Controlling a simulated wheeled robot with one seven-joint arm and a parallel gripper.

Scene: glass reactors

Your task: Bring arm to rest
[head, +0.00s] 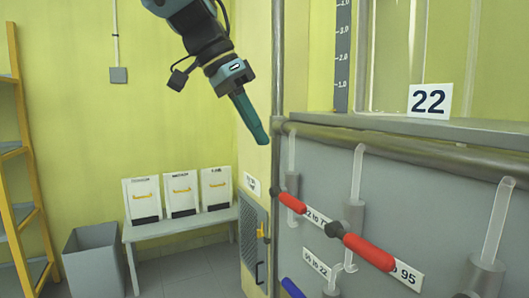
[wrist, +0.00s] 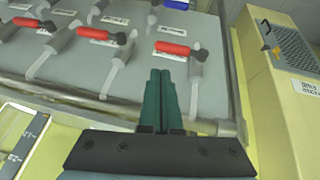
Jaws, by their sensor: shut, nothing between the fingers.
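My gripper (head: 262,136) hangs from my raised arm at the top middle of the head view, left of the grey valve panel. Its teal fingers point down and slightly right, closed together with nothing between them. In the wrist view my gripper (wrist: 161,75) shows both green fingers side by side, touching or nearly so, in front of the panel. The fingers look clear of the red valve handle (head: 369,252) and the smaller red handle (head: 292,202). Any contact with the panel's corner post cannot be told.
The grey panel (head: 318,165) with glass tubes and a "22" sign (head: 429,101) fills the right side. A bench (head: 180,228) with three white boxes, a grey bin (head: 93,264) and a yellow ladder shelf (head: 22,140) stand left. A vented cabinet (head: 252,245) is below my gripper.

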